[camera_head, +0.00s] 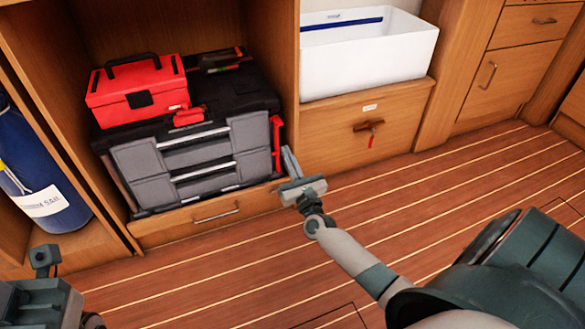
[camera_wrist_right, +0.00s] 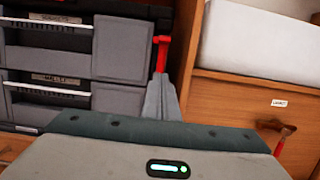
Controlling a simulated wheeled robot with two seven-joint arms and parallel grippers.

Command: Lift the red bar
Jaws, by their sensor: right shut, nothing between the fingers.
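The red bar (camera_head: 277,142) stands upright at the right side of the black and grey tool case in the open cabinet. In the wrist view the red bar (camera_wrist_right: 162,52) shows just beyond my fingertips, with a short bent top; its lower part is hidden behind the fingers. My right gripper (camera_head: 289,160) is shut and empty, pointing up toward the bar. In the wrist view its fingers (camera_wrist_right: 160,98) are together just below the bar; I cannot tell if they touch it. My left gripper's fingers are not in view.
A red toolbox (camera_head: 137,92) sits on the grey-fronted case (camera_head: 190,160). A white bin (camera_head: 368,55) stands on a wooden locker (camera_head: 340,133) with a red-tagged latch (camera_head: 370,128). A blue bag (camera_head: 40,175) is at left. The plank floor (camera_head: 220,270) is clear.

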